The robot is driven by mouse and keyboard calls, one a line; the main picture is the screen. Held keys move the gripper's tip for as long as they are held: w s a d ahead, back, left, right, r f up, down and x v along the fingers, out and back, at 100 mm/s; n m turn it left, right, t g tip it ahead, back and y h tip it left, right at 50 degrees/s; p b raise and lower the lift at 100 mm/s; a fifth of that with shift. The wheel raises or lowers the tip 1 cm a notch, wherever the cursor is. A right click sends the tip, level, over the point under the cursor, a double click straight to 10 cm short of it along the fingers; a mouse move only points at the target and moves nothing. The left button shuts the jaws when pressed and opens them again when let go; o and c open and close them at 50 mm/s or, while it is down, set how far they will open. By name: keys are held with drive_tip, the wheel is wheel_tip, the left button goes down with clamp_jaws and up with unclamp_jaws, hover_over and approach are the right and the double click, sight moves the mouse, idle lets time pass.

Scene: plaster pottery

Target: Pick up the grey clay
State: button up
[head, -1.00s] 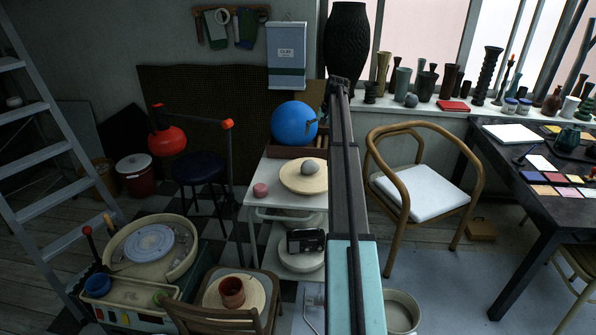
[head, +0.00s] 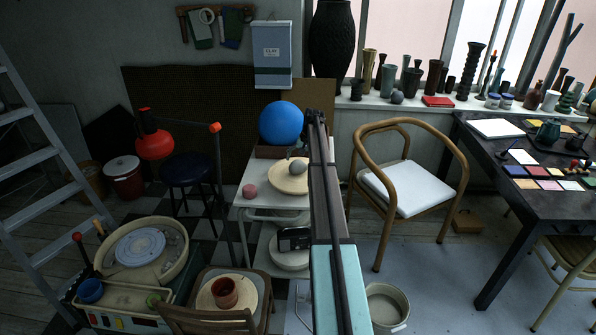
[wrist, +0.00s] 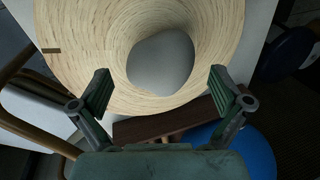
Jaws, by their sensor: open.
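The grey clay (head: 298,167) is a smooth rounded lump on a round pale wooden board (head: 281,181) on the white trolley. In the head view my arm partly covers the board's right side. In the wrist view the clay (wrist: 160,62) lies near the middle, on the ringed wood of the board (wrist: 75,35). My gripper (wrist: 157,80) is open and empty there, its green-padded fingers apart, one to each side of the clay in the picture. No contact shows. In the head view my gripper is largely hidden by my arm.
A blue ball (head: 281,123) sits in a brown wooden tray (head: 270,152) behind the board. A pink lump (head: 249,191) stands left of the board on the trolley top (head: 247,212). A wooden armchair (head: 440,195) is close on the right. Another grey ball (head: 397,96) is on the windowsill.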

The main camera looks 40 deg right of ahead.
sight(300, 162)
drive_tip(key=shift+p+x, duration=0.3)
drive_tip(key=shift+x, duration=1.25)
drive_tip(key=shift+r, duration=0.1)
drive_tip(key=c, duration=1.7)
